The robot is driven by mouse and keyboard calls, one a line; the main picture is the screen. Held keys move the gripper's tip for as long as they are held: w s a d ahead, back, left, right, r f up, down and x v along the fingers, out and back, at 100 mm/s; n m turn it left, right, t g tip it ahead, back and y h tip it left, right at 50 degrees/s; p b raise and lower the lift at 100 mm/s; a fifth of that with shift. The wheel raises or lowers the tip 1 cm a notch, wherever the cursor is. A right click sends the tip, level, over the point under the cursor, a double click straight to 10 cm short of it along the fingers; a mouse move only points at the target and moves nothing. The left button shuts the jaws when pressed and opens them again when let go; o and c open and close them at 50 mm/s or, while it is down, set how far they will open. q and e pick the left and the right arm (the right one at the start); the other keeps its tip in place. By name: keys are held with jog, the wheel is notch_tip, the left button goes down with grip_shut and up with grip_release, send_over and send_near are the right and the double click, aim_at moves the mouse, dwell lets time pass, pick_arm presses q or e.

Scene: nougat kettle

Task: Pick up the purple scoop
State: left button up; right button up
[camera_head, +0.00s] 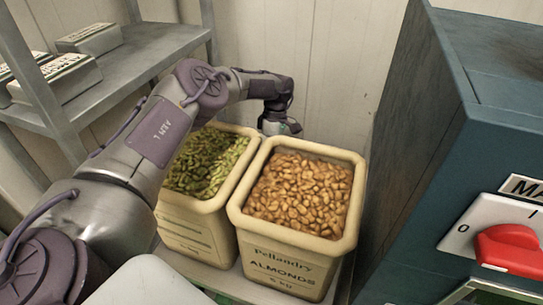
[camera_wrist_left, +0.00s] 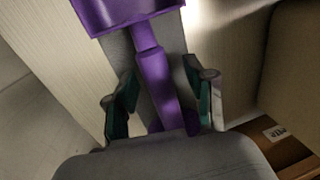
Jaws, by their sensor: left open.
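The purple scoop (camera_wrist_left: 158,78) shows in the left wrist view, with its wide bowl at the top edge and its handle running down the middle. My left gripper (camera_wrist_left: 164,97) is open, with one green-padded finger on each side of the handle. Gaps show between the handle and both fingers. The lower end of the handle is hidden behind the gripper body. In the head view my left gripper (camera_head: 281,127) is small, behind the bins near the back wall. I cannot make out the scoop there. My right gripper is not in view.
A cream bin of almonds (camera_head: 234,212) stands beside a bin of green nuts (camera_head: 185,222), below my left arm. A blue machine (camera_head: 430,140) with a red switch (camera_head: 510,250) stands at right. A metal shelf (camera_head: 150,50) with pale blocks is at left.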

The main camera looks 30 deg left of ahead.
pick_arm(q)
grip_shut()
jog(key=shift+r, duration=0.1)
